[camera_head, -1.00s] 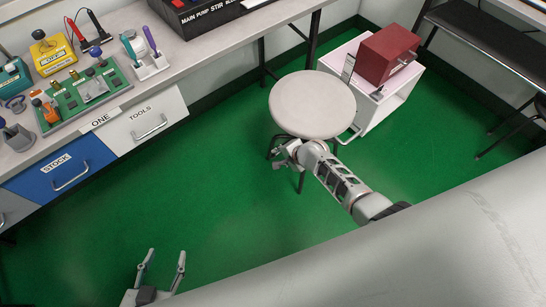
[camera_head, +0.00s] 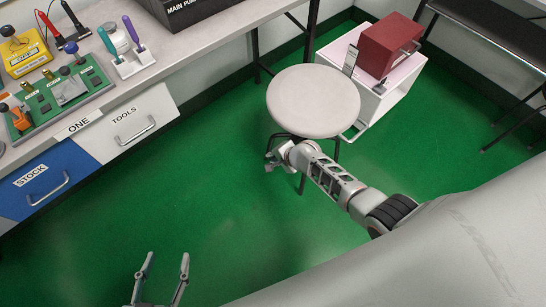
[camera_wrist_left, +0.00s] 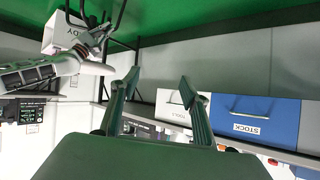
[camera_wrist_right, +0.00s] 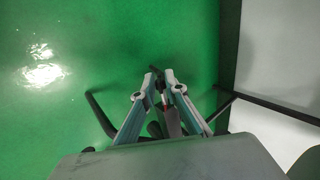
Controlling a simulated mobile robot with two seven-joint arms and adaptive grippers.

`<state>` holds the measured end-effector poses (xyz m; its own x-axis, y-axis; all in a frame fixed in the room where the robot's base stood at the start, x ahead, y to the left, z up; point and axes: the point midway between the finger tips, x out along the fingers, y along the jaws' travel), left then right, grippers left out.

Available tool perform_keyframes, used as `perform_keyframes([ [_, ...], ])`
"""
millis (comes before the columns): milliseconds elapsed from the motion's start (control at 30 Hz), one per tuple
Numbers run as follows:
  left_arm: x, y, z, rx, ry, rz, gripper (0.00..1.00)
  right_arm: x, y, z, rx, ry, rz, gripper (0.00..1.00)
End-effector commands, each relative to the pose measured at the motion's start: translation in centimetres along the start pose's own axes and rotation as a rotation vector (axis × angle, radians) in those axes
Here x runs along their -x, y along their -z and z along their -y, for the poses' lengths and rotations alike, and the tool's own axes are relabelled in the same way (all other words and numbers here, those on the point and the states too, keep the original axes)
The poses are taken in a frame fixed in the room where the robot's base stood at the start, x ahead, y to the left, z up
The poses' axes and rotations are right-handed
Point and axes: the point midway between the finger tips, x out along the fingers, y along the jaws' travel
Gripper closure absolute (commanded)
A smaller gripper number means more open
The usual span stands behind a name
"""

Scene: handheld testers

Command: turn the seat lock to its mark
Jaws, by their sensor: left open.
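A round stool with a pale grey seat (camera_head: 313,101) and dark legs stands on the green floor right of centre in the head view. My right gripper (camera_head: 273,160) is at the stool's near left, just below the seat edge. In the right wrist view, my right gripper's fingers (camera_wrist_right: 160,75) are close together, with a dark, narrow part with a reddish band (camera_wrist_right: 165,104) between or behind them. I cannot tell whether they touch it or whether it is the seat lock; no mark is readable. My left gripper (camera_head: 166,262) is open and empty over the floor, low left.
A workbench (camera_head: 215,42) with drawers runs along the left and back. A white cart (camera_head: 380,101) carrying a dark red box (camera_head: 388,47) stands behind the stool at right. A black bench (camera_head: 490,35) is far right. Green floor (camera_head: 190,200) is clear between the drawers and stool.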

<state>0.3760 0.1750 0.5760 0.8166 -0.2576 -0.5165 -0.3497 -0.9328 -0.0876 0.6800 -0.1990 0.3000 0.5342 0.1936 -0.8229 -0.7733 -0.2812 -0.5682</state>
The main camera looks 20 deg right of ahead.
Motion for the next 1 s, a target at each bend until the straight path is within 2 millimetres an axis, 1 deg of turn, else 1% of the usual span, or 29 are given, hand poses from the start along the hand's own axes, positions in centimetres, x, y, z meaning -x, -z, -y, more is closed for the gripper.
perform_keyframes([
  [367,0.0,-1.2,-0.2,0.002,-0.002,0.022,0.54,-0.1,0.0,-0.2,-0.002,0.017,0.000,1.00],
  [467,0.0,-1.7,-0.4,0.008,-0.006,0.029,0.54,-0.2,-0.1,-0.6,-0.001,0.043,0.001,1.00],
  [633,-0.2,-1.7,-1.2,0.035,-0.020,0.022,0.54,-0.5,-0.2,-1.5,-0.003,0.130,0.002,1.00],
  [667,-0.2,-1.6,-1.5,0.045,-0.025,0.019,0.54,-0.5,-0.2,-1.7,-0.005,0.151,0.003,1.00],
  [733,-0.8,0.8,-2.0,0.084,-0.030,-0.038,0.54,-0.7,-0.3,-2.1,-0.004,0.202,0.003,1.00],
  [900,-1.3,2.5,-3.0,0.169,-0.051,-0.093,0.54,-1.1,-0.4,-3.1,-0.003,0.330,0.006,1.00],
  [933,-1.4,2.3,-3.7,0.209,-0.062,-0.095,0.54,-1.1,-0.4,-3.1,-0.004,0.353,0.007,1.00],
  [1000,-1.6,1.7,-5.8,0.341,-0.095,-0.099,0.54,-1.1,-0.4,-3.1,-0.003,0.404,0.007,1.00],
])
